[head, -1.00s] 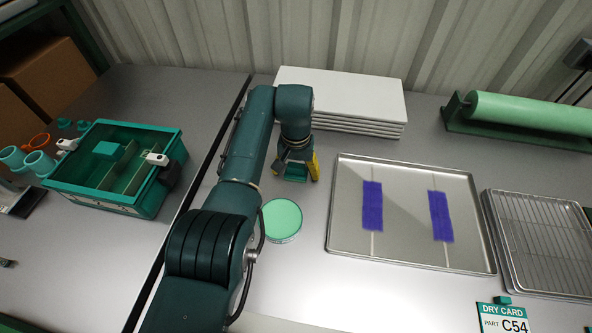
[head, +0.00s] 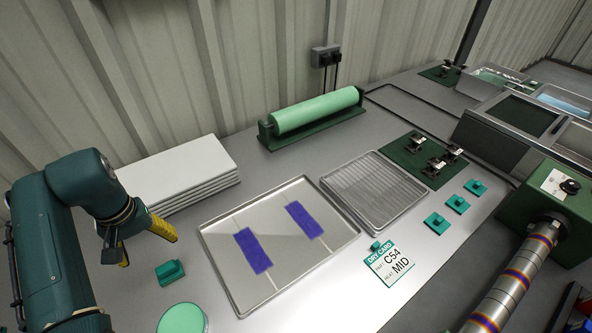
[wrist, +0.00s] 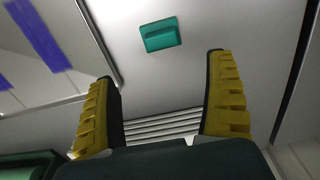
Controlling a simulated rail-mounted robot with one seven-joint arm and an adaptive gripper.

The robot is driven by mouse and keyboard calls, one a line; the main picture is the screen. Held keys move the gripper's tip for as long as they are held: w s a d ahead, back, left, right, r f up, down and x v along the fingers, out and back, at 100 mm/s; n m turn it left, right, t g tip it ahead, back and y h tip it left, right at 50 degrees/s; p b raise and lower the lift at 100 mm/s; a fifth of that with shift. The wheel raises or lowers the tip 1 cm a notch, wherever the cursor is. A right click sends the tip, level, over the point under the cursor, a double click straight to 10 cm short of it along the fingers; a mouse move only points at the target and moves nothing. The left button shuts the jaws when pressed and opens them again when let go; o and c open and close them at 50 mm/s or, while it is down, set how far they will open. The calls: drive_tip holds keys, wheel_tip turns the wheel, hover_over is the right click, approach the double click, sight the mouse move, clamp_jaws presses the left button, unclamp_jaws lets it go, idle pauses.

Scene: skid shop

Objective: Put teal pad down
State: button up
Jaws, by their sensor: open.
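The teal pad (head: 170,272) lies on the grey bench between the stack of white boards and the round green-topped tin. It has a raised grip along its top. In the wrist view the teal pad (wrist: 160,34) lies beyond the open fingertips, with clear bench around it. My gripper (head: 150,246) is open and empty, up and behind the pad in the head view, apart from it. The wrist view shows both yellow fingers of my gripper (wrist: 162,72) spread wide with nothing between them.
The green-topped tin (head: 184,320) stands just in front of the pad. A metal tray (head: 222,240) with two purple strips is to its right, the white board stack (head: 180,172) behind. A wire rack (head: 375,192), dry card (head: 390,264) and several other teal pads (head: 437,223) are farther right.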

drive_tip(key=w+d+r+m+t+y, duration=0.25)
drive_tip(key=w+d+t, duration=0.35)
drive_tip(key=w, duration=0.4)
drive_tip(key=w+d+r+m+t, duration=0.2)
drive_tip(key=d+r+t, duration=0.4)
drive_tip(key=d+r, duration=0.7)
drive_tip(key=s+d+r+m+t+h, duration=0.1)
drive_tip(key=s+d+r+t, duration=0.4)
drive_tip(key=s+d+r, duration=0.2)
drive_tip(key=s+d+r+m+t+h, duration=0.1)
drive_tip(key=s+d+r+t+h, duration=0.1)
drive_tip(key=s+d+r+t, duration=0.3)
drive_tip(key=s+d+r, duration=0.3)
drive_tip(key=s+d, duration=0.4)
drive_tip(key=s, duration=0.1)
drive_tip(key=shift+s+r, duration=0.2)
drive_tip(key=shift+s, duration=0.1)
drive_tip(key=shift+d+m, duration=0.1)
drive_tip(key=shift+m, duration=0.15)
